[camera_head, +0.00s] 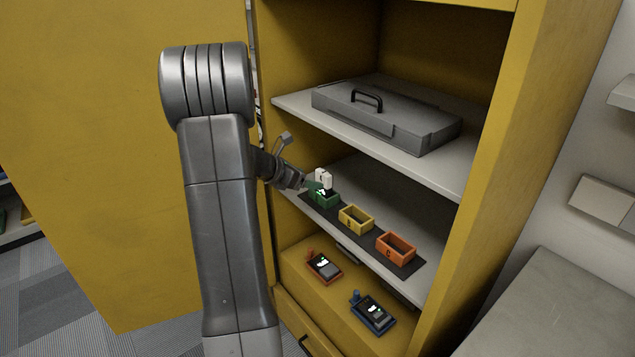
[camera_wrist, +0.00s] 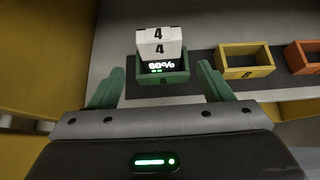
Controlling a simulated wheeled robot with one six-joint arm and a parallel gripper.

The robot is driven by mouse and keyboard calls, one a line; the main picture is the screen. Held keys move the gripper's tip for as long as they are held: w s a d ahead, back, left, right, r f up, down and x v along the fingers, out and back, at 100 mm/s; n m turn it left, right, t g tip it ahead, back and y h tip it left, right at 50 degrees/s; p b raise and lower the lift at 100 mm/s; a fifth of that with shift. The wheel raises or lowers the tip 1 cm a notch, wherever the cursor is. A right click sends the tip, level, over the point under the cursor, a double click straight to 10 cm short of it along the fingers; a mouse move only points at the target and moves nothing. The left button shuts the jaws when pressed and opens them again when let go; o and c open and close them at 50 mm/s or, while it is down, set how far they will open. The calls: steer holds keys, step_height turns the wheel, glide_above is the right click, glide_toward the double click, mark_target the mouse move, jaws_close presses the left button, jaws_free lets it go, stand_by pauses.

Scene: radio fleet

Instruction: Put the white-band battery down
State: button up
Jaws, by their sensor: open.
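The white-band battery (camera_wrist: 158,45) stands in the green bin (camera_wrist: 176,77), its white top marked 4 and a small lit percentage display below. In the head view the battery (camera_head: 323,177) rises above the rim of the green bin (camera_head: 327,203) on the middle shelf. My gripper (camera_wrist: 160,88) is open, with its two green fingers spread apart in front of the bin and nothing between them. In the head view my gripper (camera_head: 307,184) is just left of the battery; its fingertips are partly hard to make out.
A yellow bin (camera_head: 356,219) and an orange bin (camera_head: 396,248) stand empty to the right on the same dark mat (camera_head: 417,265). A grey case (camera_head: 388,118) lies on the shelf above. A red radio (camera_head: 323,267) and a blue radio (camera_head: 373,311) lie on the lower yellow surface.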

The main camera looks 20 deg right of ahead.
mark_target(321, 176)
steer(key=shift+v, duration=1.8)
steer(key=x, duration=1.2)
steer(key=shift+d+f, duration=0.1)
steer(key=shift+f, duration=0.1)
steer(key=shift+w+r, duration=0.1)
steer(key=shift+r, duration=1.3)
steer(key=shift+f, duration=0.15)
